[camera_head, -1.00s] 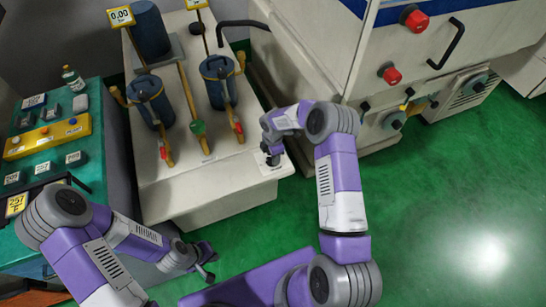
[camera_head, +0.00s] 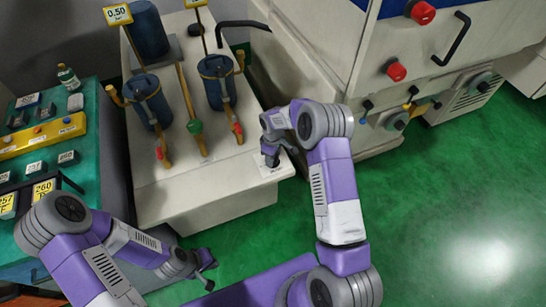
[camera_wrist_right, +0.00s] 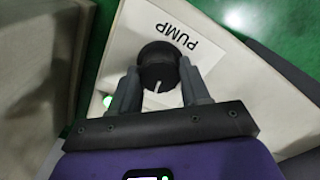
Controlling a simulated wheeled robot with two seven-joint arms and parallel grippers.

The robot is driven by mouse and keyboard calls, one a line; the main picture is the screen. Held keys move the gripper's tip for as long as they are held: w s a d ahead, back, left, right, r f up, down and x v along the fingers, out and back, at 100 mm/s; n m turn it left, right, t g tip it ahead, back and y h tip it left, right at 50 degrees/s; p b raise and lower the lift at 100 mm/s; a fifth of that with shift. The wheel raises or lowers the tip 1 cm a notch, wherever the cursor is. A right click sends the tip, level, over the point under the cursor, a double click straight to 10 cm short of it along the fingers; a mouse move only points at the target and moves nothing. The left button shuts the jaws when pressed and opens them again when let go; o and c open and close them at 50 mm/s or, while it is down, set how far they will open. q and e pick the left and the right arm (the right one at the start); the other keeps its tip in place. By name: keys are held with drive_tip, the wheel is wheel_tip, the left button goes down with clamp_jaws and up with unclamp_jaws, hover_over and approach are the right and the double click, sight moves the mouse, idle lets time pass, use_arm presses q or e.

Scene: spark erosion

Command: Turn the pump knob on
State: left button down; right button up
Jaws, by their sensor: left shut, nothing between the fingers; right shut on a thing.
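The black pump knob (camera_wrist_right: 158,62) sits on a pale panel beside a white label (camera_wrist_right: 180,34) reading PUMP. Its white mark points toward my wrist. A green light (camera_wrist_right: 107,101) glows on the panel beside it. My right gripper (camera_wrist_right: 160,82) is shut on the knob, one finger on each side. In the head view my right gripper (camera_head: 270,158) is at the front right corner of the pale pump unit (camera_head: 215,185) and largely hides the knob. A yellow-framed display (camera_head: 118,15) reads 0.50. My left gripper (camera_head: 207,266) is shut and empty, below the unit's front edge.
On the pump unit stand two blue canisters (camera_head: 150,101) (camera_head: 216,82) with brass pipes and red valve handles. A green table (camera_head: 75,155) with a yellow control box (camera_head: 45,135) is at left. A large machine with red buttons (camera_head: 396,72) is at right. Green floor lies open at right.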

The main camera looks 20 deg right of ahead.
drive_tip(key=shift+m, duration=1.2)
drive_tip(key=o, duration=1.1)
drive_tip(key=shift+c, duration=0.2)
wheel_tip(320, 180, up, 8)
drive_tip(key=shift+f+p, duration=0.2)
drive_tip(key=shift+p, duration=0.35)
drive_tip(key=shift+f, duration=0.1)
